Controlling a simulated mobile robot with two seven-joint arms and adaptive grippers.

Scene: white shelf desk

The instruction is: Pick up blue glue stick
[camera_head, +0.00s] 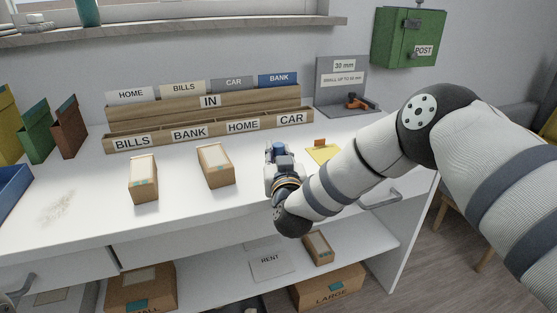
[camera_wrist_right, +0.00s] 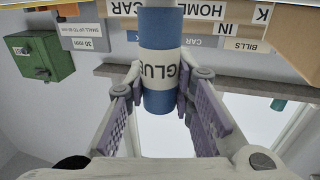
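The blue glue stick (camera_wrist_right: 160,55) has a blue body and a white band reading GLUE. In the right wrist view it stands between the fingers of my right gripper (camera_wrist_right: 160,82), which press against it from both sides. In the head view only its blue top (camera_head: 278,150) shows at my right gripper (camera_head: 283,164), over the desk's front right part. The gripper hides the rest, so I cannot tell whether it touches the desk. My left gripper is not in view.
A wooden sorter (camera_head: 210,113) with labelled slots stands at the back of the white desk (camera_head: 90,235). Two small cardboard boxes stand left of the gripper, the nearer one (camera_head: 216,166) close by. A yellow pad (camera_head: 322,154) lies to the right. A green post box (camera_head: 408,38) hangs on the wall.

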